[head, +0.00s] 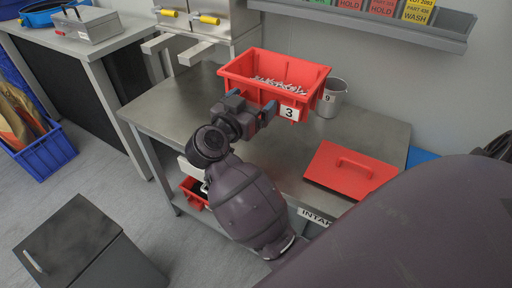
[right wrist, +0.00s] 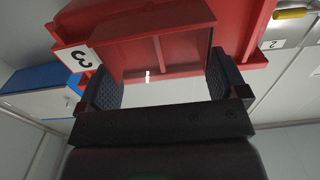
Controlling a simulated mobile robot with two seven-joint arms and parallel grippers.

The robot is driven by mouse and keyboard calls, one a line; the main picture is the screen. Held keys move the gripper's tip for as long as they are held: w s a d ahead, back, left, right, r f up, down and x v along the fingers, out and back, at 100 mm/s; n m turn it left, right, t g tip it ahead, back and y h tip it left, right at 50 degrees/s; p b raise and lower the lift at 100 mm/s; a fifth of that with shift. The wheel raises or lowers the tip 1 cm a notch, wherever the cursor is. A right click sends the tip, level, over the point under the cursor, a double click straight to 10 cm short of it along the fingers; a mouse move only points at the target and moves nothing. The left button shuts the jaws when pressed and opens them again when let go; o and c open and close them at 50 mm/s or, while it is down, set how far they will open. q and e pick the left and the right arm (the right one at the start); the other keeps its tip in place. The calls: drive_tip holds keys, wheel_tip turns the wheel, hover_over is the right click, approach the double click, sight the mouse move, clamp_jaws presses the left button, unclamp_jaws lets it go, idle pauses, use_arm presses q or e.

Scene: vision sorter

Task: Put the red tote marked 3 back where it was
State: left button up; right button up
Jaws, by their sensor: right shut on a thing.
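The red tote marked 3 (head: 257,88) is at the back of the metal bench (head: 170,115) in the head view, with many small silvery parts inside. Its white 3 label (head: 289,113) faces me. My right gripper (head: 252,103) is shut on the near side of the tote, left of the label. In the right wrist view, the gripper's dark fingers (right wrist: 163,85) stand either side of a red part of the tote (right wrist: 155,45), and the label is at upper left. I cannot tell whether the tote touches the bench. My left gripper is not in view.
A metal cup marked 9 (head: 332,98) stands right beside the tote. A red lid with a handle (head: 352,170) lies at the bench's front right. The bench left of the tote is clear. A grey cabinet (head: 90,250) stands at lower left.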

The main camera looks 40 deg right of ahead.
wheel_tip(320, 180, down, 16)
drive_tip(key=b, duration=0.4)
drive_tip(key=shift+r, duration=0.2)
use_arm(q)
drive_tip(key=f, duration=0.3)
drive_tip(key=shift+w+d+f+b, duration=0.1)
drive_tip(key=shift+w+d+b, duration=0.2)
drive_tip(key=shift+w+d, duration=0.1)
use_arm(e)
drive_tip(key=shift+f, duration=0.45)
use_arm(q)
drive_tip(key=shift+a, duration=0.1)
use_arm(e)
drive_tip(key=shift+f, duration=0.1)
drive_tip(key=o, duration=1)
